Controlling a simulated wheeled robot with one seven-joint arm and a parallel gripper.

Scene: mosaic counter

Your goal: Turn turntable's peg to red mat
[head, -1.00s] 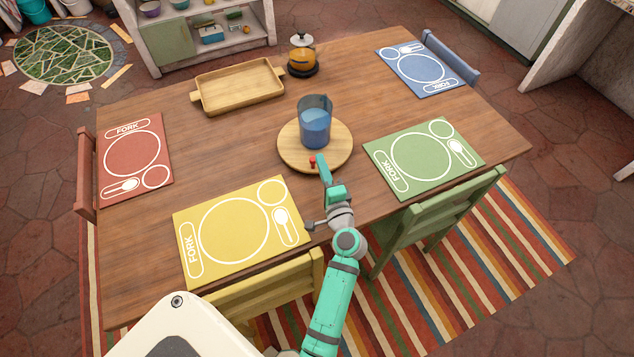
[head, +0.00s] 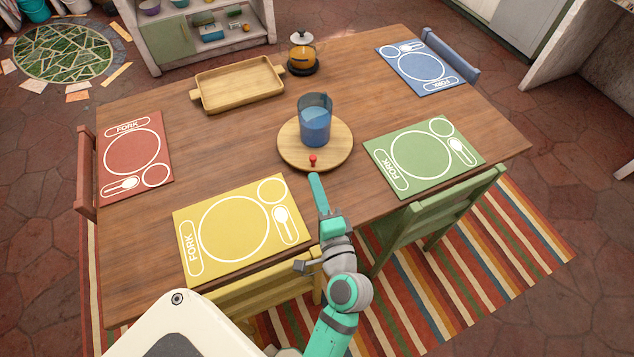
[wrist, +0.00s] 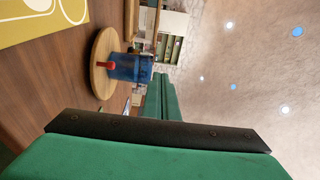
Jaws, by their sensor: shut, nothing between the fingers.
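The round wooden turntable (head: 288,150) stands near the middle of the table, with a blue see-through pitcher (head: 315,122) on it. Its red peg (head: 313,160) is at the front rim, on the side facing me. In the wrist view the peg (wrist: 105,65) shows in front of the pitcher (wrist: 130,67). The red mat (head: 117,150) lies at the table's left end. My gripper (head: 314,178) is shut and empty, just in front of the peg and apart from it. In the wrist view the green finger (wrist: 150,155) fills the lower part.
A yellow mat (head: 232,230) lies front left, a green mat (head: 422,155) right, and a blue mat (head: 420,68) back right. A wooden tray (head: 238,85) and a glass pot (head: 303,55) stand behind the turntable. Bare wood lies between turntable and red mat.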

